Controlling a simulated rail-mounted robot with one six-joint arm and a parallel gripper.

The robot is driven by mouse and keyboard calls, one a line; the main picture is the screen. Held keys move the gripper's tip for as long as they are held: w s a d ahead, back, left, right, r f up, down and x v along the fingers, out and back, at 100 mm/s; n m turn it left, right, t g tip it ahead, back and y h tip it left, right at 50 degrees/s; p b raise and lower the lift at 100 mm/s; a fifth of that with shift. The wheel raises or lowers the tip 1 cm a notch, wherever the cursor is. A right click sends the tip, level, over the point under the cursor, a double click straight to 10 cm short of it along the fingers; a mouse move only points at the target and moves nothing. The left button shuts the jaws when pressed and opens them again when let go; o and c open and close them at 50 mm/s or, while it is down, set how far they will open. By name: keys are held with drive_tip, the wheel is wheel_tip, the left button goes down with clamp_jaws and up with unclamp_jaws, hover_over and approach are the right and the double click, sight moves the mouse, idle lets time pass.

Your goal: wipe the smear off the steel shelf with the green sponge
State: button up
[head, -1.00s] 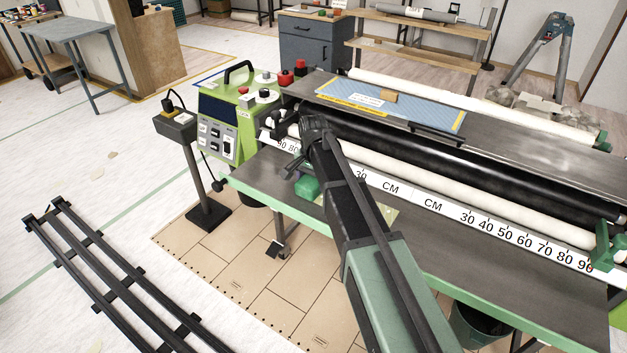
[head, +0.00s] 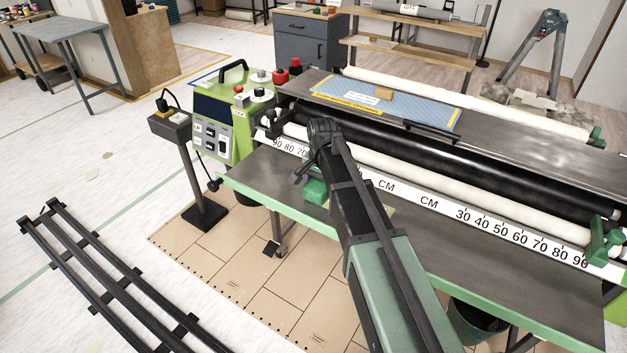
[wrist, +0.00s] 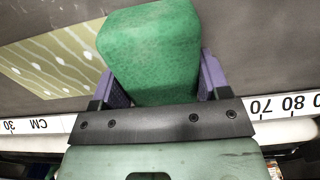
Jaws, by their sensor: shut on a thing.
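The green sponge (wrist: 150,50) is held between the two purple fingers of my gripper (wrist: 160,82) in the wrist view. In the head view the sponge (head: 314,191) is low at the left part of the steel shelf (head: 262,176), and my arm partly covers it. I cannot tell whether the sponge touches the shelf or is just above it. No smear can be made out; the sponge and my arm hide part of the surface.
A patterned green wallpaper piece (wrist: 55,60) lies on the shelf beside the sponge. A white centimetre scale (head: 470,217) and rollers run along the shelf's back. A green control box (head: 222,125) stands at the left end. The shelf's right part is clear.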

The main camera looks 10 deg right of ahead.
drive_tip(key=shift+s+d, duration=0.3)
drive_tip(key=shift+w+r, duration=0.1)
drive_tip(key=shift+s+d, duration=1.15)
drive_tip(key=shift+s+d, duration=0.9)
